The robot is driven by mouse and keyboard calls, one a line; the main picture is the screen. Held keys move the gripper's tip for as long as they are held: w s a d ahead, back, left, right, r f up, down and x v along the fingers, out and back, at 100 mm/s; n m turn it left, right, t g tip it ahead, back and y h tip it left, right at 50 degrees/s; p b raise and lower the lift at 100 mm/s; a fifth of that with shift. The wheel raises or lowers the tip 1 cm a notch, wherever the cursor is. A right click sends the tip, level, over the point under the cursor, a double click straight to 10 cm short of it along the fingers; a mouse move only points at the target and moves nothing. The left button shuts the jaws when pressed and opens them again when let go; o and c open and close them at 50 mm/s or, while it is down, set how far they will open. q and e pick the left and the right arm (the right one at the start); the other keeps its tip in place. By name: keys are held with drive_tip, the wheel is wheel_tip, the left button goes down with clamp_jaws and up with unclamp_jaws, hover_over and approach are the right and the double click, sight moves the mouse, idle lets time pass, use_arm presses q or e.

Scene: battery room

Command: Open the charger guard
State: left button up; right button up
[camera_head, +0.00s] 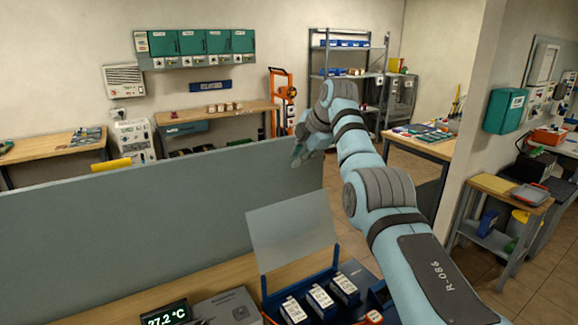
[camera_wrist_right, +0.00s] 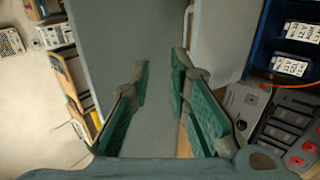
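The charger guard (camera_head: 293,232) is a pale, see-through panel. It stands raised, leaning slightly, at the back edge of the blue charger (camera_head: 335,253), leaving the bays uncovered. Several batteries with white labels (camera_head: 320,296) sit in the charger. My right gripper (camera_head: 300,150) is up and beyond the guard, above the grey partition, apart from the guard. In the right wrist view its green-padded fingers (camera_wrist_right: 160,68) are spread with nothing between them. The guard's pale panel (camera_wrist_right: 215,40) shows there to the right of the fingers. My left gripper is out of view.
A grey partition (camera_head: 150,220) runs behind the bench (camera_head: 130,303). A temperature display (camera_head: 166,315) and a grey device (camera_head: 228,307) stand left of the charger. Workbenches and shelving (camera_head: 347,60) are farther back. The space above the charger is clear.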

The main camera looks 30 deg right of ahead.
drive_tip(key=shift+v, duration=0.9)
drive_tip(key=shift+r, duration=0.1)
drive_tip(key=v, duration=1.2)
drive_tip(key=shift+s, duration=0.15)
